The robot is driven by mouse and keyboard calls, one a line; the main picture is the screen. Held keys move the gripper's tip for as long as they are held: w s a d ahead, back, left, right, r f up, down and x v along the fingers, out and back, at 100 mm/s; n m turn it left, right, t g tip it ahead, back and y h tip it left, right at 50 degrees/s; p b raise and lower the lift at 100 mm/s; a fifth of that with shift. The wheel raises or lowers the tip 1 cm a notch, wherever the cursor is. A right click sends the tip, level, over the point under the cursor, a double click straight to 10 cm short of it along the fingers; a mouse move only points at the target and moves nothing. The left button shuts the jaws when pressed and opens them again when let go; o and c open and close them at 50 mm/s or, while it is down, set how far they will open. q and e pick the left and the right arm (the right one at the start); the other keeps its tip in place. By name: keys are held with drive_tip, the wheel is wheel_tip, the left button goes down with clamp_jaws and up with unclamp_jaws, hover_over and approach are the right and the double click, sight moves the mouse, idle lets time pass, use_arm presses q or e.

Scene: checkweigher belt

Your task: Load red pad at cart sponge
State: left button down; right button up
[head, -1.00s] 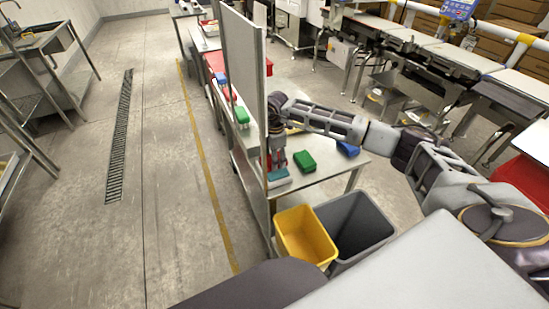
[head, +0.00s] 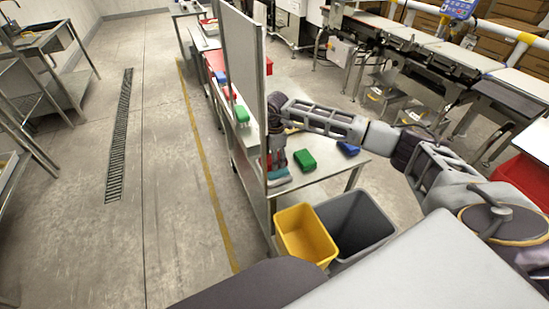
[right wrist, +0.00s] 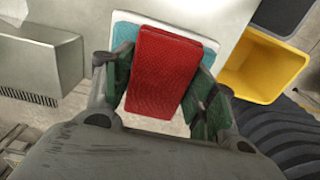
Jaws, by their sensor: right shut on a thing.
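My right gripper (head: 276,158) reaches down over the near end of the cart, beside a tall upright panel. In the right wrist view its dark green fingers (right wrist: 160,88) are shut on a red pad (right wrist: 165,70), one on each side. The red pad is mostly hidden in the head view. A teal and white block (head: 279,175), which looks like the sponge, lies on the cart top under the gripper. In the right wrist view its teal edge (right wrist: 124,33) shows behind the red pad; I cannot tell if they touch. My left gripper is out of view.
A green block (head: 304,160) and a blue block (head: 347,148) lie to the right on the cart top (head: 325,168). The upright panel (head: 252,90) stands close left. A yellow bin (head: 303,236) and a grey bin (head: 355,226) stand in front.

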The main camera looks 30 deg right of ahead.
drive_tip(key=shift+f, duration=0.3)
idle(0.5)
drive_tip(key=shift+f, duration=0.25)
idle(0.6)
drive_tip(key=shift+r, duration=0.15)
idle(0.5)
drive_tip(key=shift+r+p, duration=0.55)
drive_tip(key=shift+r, duration=0.5)
drive_tip(key=shift+r+p, duration=1.55)
drive_tip(key=shift+r, duration=0.8)
